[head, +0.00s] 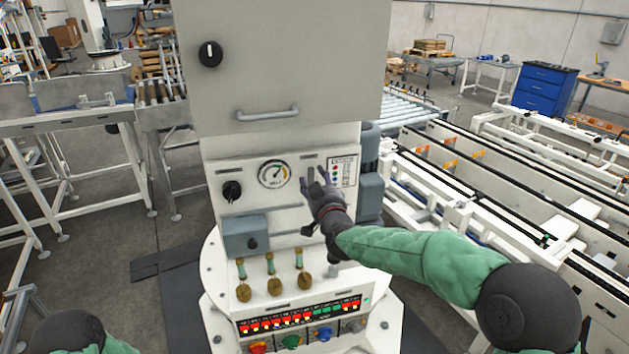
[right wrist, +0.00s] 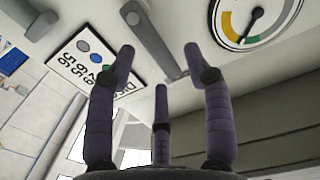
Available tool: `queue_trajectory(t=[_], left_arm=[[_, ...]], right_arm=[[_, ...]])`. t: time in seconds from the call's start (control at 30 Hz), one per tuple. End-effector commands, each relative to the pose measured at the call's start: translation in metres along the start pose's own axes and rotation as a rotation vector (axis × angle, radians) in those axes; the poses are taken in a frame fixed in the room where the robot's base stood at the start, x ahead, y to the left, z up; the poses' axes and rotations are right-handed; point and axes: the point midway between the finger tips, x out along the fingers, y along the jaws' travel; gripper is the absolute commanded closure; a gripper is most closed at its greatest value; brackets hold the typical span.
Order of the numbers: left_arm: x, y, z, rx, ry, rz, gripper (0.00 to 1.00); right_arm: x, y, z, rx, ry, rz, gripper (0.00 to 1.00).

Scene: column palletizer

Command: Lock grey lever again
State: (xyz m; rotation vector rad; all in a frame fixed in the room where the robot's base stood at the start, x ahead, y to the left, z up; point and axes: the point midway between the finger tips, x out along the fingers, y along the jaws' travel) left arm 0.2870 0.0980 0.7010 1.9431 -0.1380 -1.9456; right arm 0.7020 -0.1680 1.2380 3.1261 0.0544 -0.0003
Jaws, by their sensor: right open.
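The grey lever (right wrist: 152,38) is a flat bar with a round pivot end on the pale panel in the right wrist view. Its free end reaches down between the spread fingertips of my right gripper (right wrist: 158,62). The fingers are open, with a gap on both sides of the lever, and I see no clear grip on it. In the head view my right gripper (head: 319,174) is in front of the control panel (head: 290,205), right of the gauge, and hides most of the lever. My left gripper is out of view.
A round gauge (head: 274,174) and a black knob (head: 232,191) are left of the gripper. A grey-blue box (head: 245,235) sticks out below. A legend plate (head: 344,171) is close on the right. A cabinet door handle (head: 267,115) is above.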

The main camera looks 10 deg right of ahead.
Motion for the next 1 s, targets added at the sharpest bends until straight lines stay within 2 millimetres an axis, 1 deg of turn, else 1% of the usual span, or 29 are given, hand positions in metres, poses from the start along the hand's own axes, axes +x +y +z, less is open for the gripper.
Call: queue_trajectory(t=[0.03,0.4,0.6,0.8,1.0], left_arm=[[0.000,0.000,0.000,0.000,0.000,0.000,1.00],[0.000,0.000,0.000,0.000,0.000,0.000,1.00],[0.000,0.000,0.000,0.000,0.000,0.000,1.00],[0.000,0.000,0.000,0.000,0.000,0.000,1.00],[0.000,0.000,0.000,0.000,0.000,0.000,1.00]], right_arm=[[-0.008,0.000,0.000,0.000,0.000,-0.001,0.48],[-0.068,0.000,0.000,-0.001,0.001,0.000,0.48],[-0.093,0.000,0.001,-0.002,-0.001,-0.001,0.48],[-0.105,0.000,0.001,-0.001,-0.001,-0.001,0.48],[-0.106,0.000,0.001,-0.001,-0.001,-0.001,0.48]])
